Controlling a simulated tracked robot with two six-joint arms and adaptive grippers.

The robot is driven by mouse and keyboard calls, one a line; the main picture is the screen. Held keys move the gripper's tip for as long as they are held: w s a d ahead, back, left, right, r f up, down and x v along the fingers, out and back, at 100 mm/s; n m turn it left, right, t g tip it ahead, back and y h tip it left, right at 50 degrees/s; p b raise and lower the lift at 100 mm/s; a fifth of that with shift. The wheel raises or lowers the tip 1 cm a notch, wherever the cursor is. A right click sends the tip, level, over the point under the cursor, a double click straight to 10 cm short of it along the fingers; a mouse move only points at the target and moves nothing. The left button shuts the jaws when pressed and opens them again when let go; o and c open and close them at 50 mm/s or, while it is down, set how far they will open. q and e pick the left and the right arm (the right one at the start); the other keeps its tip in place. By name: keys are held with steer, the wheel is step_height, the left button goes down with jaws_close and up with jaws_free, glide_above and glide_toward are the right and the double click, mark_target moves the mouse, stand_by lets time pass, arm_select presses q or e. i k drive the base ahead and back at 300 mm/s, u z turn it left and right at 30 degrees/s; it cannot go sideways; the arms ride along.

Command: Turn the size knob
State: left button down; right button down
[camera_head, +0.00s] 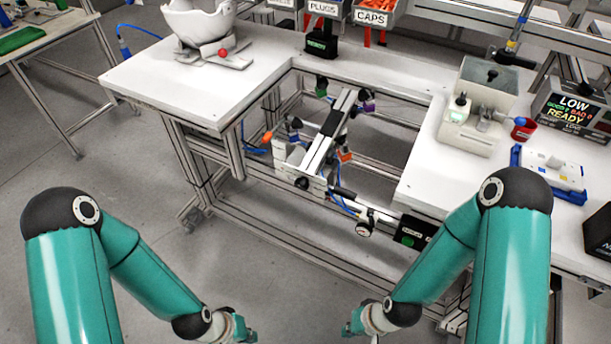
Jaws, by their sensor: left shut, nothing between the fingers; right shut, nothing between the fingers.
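A white helmet shell (198,24) sits on a grey stand at the back of the left table. A red ball knob (222,52) shows at the front of that stand. A metal fixture (322,145) in the table's gap carries a black knob (302,183) and a round dial-like part (363,230). I cannot tell which of these is the size knob. My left gripper (243,328) is shut and empty at the bottom edge, low over the floor. My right gripper (352,326) is shut and empty there too, to its right. Both are apart from the fixture and the shell.
The white tabletop (170,83) surrounds the fixture's gap. Labelled bins (375,14) are at the back. The left table's front is clear.

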mark_target(302, 182)
steer(key=z, duration=0.3)
steer(key=k, duration=1.45)
steer(key=u, duration=0.85)
steer(key=i, duration=1)
steer(key=u, duration=0.05)
